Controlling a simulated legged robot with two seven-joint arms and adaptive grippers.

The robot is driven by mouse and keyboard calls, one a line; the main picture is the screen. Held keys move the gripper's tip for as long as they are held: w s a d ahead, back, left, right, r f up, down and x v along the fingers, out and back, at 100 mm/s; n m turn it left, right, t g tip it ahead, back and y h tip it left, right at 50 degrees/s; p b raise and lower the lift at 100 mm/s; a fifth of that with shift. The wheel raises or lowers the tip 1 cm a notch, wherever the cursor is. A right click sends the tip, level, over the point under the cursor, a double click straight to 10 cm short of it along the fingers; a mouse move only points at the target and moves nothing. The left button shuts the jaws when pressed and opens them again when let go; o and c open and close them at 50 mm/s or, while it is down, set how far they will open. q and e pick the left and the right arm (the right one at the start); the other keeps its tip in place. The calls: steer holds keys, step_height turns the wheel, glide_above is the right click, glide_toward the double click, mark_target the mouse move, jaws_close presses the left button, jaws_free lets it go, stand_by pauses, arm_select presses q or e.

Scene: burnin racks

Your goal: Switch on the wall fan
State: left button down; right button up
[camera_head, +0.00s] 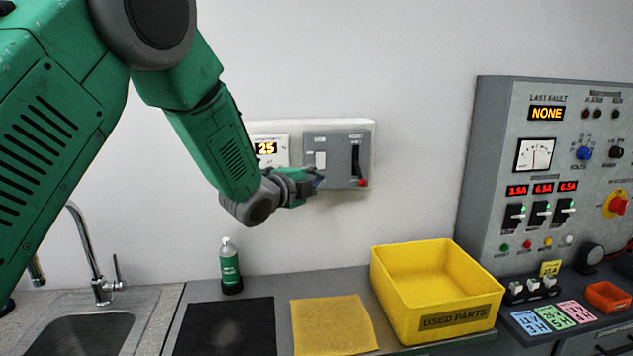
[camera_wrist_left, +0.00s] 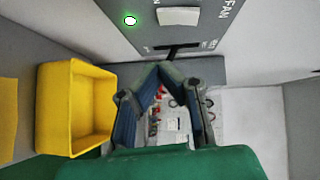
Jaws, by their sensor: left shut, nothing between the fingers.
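The grey switch plate (camera_head: 338,146) on the back wall carries a white rocker switch (camera_head: 320,160) and a black lever (camera_head: 355,160) with a red lamp (camera_head: 362,183) below it. In the left wrist view the white rocker (camera_wrist_left: 178,16) sits beside the word FAN, with a green lit lamp (camera_wrist_left: 130,20) on its other side. My left gripper (camera_head: 319,180) is shut and empty, just below the rocker in the head view and covering the spot under it. In the left wrist view its fingertips (camera_wrist_left: 166,70) are close to the black lever (camera_wrist_left: 178,48). Contact cannot be told. My right gripper is not in view.
A display reading 25 (camera_head: 267,149) is left of the plate. Below are a sink (camera_head: 75,335), green bottle (camera_head: 230,265), dark mat (camera_head: 220,330), yellow cloth (camera_head: 330,325) and yellow bin (camera_head: 435,290). A control panel (camera_head: 490,170) stands right. The wall between is clear.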

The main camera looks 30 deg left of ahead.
arm_select(q)
steer(key=s+a+b, duration=0.2)
steer(key=s, duration=0.7)
steer(key=s+d+f+n+g+y+b, duration=0.1)
steer(key=s+f+n+g+b, duration=0.2)
steer(key=f, duration=0.8)
steer(key=s+d+f+n+g+b, duration=0.1)
steer(key=s+d+f+n+g, duration=0.2)
steer(key=f, duration=0.9)
steer(key=s+f+n+g+y+b, duration=0.1)
steer(key=s+f+n+b, duration=0.3)
steer(key=f, duration=0.7)
steer(key=s+d+f+n+g+b, duration=0.1)
steer(key=s+f+n+g, duration=0.3)
steer(key=s+f, duration=0.6)
steer(key=s+d+f+n+g+b, duration=0.1)
steer(key=s+f+n+g, duration=0.3)
steer(key=s+f, duration=0.7)
steer(key=s+d+g, duration=0.1)
steer(key=s, duration=0.6)
steer(key=shift+s+d+f, duration=0.2)
steer(key=shift+s+f, duration=0.05)
steer(key=shift+s, duration=0.05)
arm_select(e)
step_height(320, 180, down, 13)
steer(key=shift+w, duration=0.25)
